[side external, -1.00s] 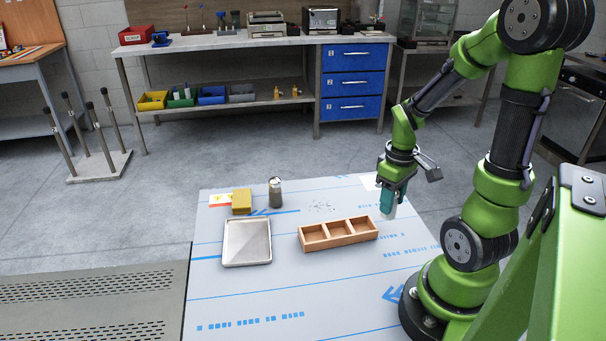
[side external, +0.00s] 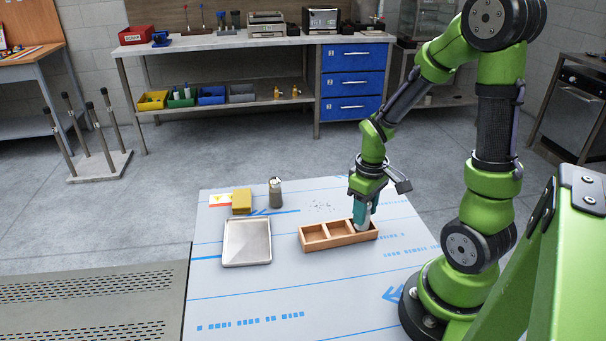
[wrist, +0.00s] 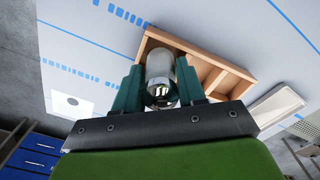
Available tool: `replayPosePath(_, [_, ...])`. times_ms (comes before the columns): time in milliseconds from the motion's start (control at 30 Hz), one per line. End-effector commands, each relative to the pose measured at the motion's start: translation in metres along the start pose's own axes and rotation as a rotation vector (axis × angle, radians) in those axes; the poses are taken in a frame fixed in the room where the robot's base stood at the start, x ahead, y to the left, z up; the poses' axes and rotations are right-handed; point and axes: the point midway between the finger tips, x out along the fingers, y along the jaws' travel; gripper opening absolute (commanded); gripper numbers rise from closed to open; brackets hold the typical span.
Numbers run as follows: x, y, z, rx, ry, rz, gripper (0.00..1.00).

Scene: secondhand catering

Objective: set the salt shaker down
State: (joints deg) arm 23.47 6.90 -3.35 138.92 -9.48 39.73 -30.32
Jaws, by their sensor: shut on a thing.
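My gripper (side external: 362,208) is shut on the salt shaker (wrist: 160,78), a pale cylinder with a shiny metal part towards the wrist camera. In the side view the shaker (side external: 363,223) hangs below the fingers, roughly upright, at the right-hand compartment of the wooden three-compartment box (side external: 338,242). Its lower end overlaps that compartment; I cannot tell whether it touches the floor of it. The box also shows in the wrist view (wrist: 232,68), beyond the shaker. The other compartments look empty.
A dark shaker with a metal top (side external: 275,193) stands behind the box to the left, near a yellow block (side external: 241,201). A shallow metal tray (side external: 247,243) lies left of the box. The table front is clear.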

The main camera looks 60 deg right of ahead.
Motion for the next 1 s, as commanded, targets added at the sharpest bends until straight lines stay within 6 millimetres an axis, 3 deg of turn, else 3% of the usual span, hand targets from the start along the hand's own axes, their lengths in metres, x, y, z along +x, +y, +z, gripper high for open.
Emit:
replayPosePath(100, [0.0106, 0.0000, 0.0007, 0.000, -0.002, 0.000, 0.07])
replayPosePath(467, [0.0139, -0.0001, 0.0004, -0.001, 0.000, 0.000, 0.07])
replayPosePath(500, [0.0137, 0.0000, 0.0002, -0.001, 0.001, 0.000, 0.45])
replayPosePath(633, [0.0135, 0.0000, 0.0002, -0.001, 0.001, 0.000, 0.64])
replayPosePath(1000, [0.0085, 0.0001, -0.0002, -0.001, 0.003, 0.001, 0.65])
